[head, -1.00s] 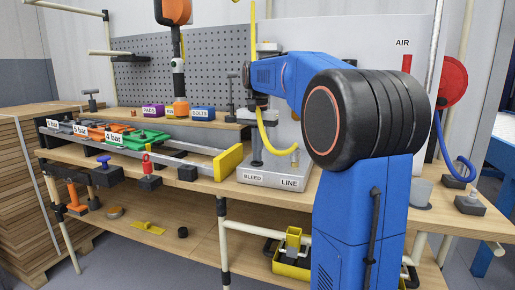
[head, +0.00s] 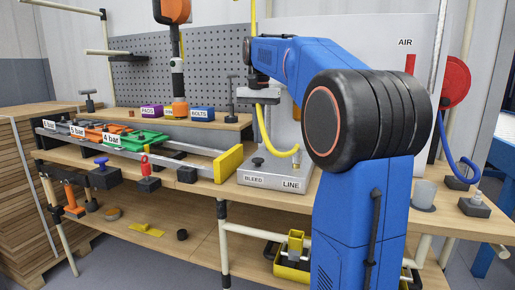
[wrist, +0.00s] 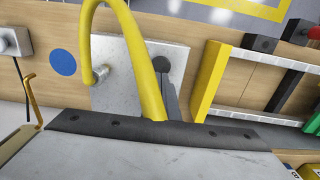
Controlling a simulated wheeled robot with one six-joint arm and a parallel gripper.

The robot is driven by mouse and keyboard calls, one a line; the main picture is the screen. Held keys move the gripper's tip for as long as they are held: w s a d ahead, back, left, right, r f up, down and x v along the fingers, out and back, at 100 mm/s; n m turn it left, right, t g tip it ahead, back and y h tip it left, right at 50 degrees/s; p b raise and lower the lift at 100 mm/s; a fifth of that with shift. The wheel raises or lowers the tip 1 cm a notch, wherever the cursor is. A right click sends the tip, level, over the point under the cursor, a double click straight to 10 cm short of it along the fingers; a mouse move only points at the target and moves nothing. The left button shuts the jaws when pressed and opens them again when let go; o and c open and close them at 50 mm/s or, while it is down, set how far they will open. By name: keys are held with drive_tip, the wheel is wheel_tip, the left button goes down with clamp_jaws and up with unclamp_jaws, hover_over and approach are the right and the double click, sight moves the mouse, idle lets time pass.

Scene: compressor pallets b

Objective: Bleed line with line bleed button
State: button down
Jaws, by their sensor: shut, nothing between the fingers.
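The bleed button (head: 257,162) is a small dark knob on the grey line plate (head: 275,181), by the BLEED label (head: 253,179). In the wrist view it shows as a dark round cap (wrist: 161,63) on the plate (wrist: 118,95). A yellow hose (head: 272,142) curves down to a fitting near the LINE label (head: 291,185). My gripper (head: 258,105) is above the button, clear of it, with its fingertips partly hidden by the hose. In the wrist view my gripper (wrist: 170,82) appears as narrow dark fingers beside the hose, shut and empty.
A rail with a yellow end plate (head: 228,163) lies left of the line plate. A grey cylinder (head: 424,193) and a blue hose (head: 455,158) are at the right.

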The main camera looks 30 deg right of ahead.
wheel_tip(320, 180, up, 7)
idle(0.3)
idle(0.5)
